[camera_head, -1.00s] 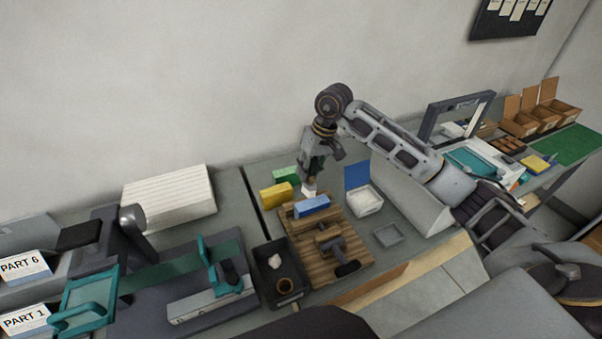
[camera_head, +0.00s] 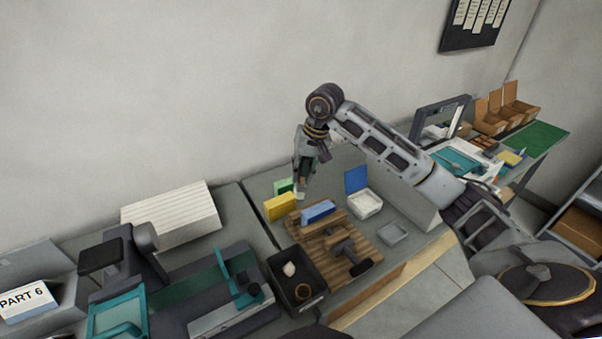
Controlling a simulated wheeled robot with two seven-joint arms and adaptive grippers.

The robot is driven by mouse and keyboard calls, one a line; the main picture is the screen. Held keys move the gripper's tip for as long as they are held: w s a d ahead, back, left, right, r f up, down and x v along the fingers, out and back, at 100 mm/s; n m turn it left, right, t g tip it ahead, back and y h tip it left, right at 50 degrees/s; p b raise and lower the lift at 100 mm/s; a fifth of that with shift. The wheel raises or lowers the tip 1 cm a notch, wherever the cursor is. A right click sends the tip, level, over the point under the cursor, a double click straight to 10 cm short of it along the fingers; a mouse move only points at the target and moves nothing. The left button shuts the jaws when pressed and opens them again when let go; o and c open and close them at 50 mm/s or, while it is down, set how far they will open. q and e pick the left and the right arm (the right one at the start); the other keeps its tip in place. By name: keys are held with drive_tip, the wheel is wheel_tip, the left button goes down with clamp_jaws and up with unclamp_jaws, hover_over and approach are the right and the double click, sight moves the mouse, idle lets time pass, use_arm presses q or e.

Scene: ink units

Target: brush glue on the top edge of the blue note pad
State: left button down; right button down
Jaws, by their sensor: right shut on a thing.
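My right gripper (camera_head: 302,182) points down just behind and left of the pad. It is shut on a small tool, seemingly the glue brush, whose pale tip (camera_head: 300,194) shows below the fingers. The tip appears above the pad's far left end; I cannot tell whether it touches. Most of the tool is hidden by the fingers. My left gripper is not in view.
A yellow pad (camera_head: 280,206) and a green pad (camera_head: 285,186) stand behind the board. A dark bin (camera_head: 270,270) with small items is at the left.

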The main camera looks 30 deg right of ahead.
drive_tip(key=shift+a+m, duration=0.2)
drive_tip(key=shift+m, duration=0.2)
drive_tip(key=shift+d+m, duration=0.1)
drive_tip(key=shift+m, duration=0.7)
drive_tip(key=shift+h, duration=0.3)
drive_tip(key=shift+f, duration=0.15)
